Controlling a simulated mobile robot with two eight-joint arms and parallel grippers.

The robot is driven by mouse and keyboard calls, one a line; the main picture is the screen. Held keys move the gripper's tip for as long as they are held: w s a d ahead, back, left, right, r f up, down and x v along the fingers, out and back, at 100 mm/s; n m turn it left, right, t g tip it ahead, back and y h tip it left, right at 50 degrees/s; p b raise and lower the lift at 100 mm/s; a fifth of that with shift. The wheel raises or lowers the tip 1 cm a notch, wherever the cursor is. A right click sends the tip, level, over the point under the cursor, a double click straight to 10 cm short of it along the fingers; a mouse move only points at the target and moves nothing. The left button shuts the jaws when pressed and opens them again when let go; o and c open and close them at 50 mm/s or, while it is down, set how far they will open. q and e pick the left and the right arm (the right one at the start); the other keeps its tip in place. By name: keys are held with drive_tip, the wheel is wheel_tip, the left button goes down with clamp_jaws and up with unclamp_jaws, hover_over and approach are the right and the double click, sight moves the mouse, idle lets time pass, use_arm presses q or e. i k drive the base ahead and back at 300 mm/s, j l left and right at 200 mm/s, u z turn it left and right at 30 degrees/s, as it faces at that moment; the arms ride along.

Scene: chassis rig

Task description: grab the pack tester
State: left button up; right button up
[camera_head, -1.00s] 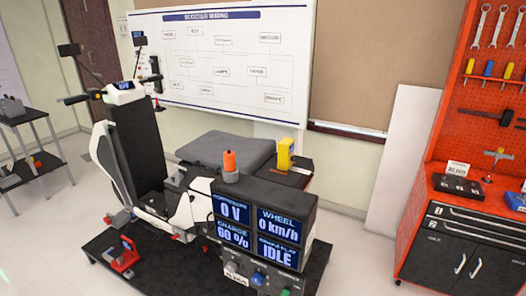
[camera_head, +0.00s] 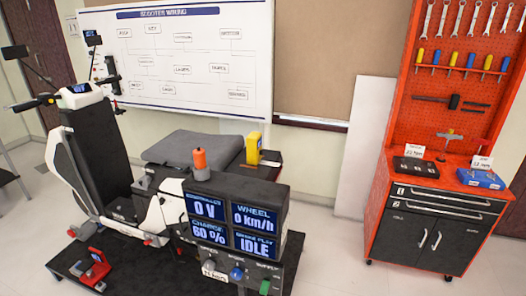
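I cannot tell for sure which thing is the pack tester. A yellow upright device (camera_head: 254,148) stands on the scooter rig behind the display box. A red device (camera_head: 97,268) sits on the rig's black platform at the lower left. A black case (camera_head: 415,168) and a blue case (camera_head: 480,178) lie on top of the red tool cabinet at the right, each near a small white card. Neither of my grippers is in view.
The scooter rig (camera_head: 98,160) stands on a black platform at the left. Its display box (camera_head: 262,192) reads 0 V, 60 %, 0 km/h and IDLE. An orange-topped cylinder (camera_head: 200,160) stands on it. The tool cabinet (camera_head: 430,232) is at the right. Bare floor lies between them.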

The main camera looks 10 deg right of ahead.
sight(254, 140)
drive_tip(key=z, duration=0.35)
drive_tip(key=k, duration=0.5)
drive_tip(key=k+u, duration=0.15)
drive_tip(key=u, duration=1.1)
drive_tip(key=l+u, duration=0.15)
drive_tip(key=u, duration=0.2)
drive_tip(key=l+u, duration=0.2)
drive_tip(key=u, duration=0.15)
drive_tip(key=l+u, duration=0.15)
drive_tip(key=u, duration=0.2)
drive_tip(key=k+l, duration=0.1)
drive_tip(key=l, duration=1)
drive_tip(key=k+l, duration=0.1)
drive_tip(key=l, duration=2.05)
drive_tip(key=k, duration=0.1)
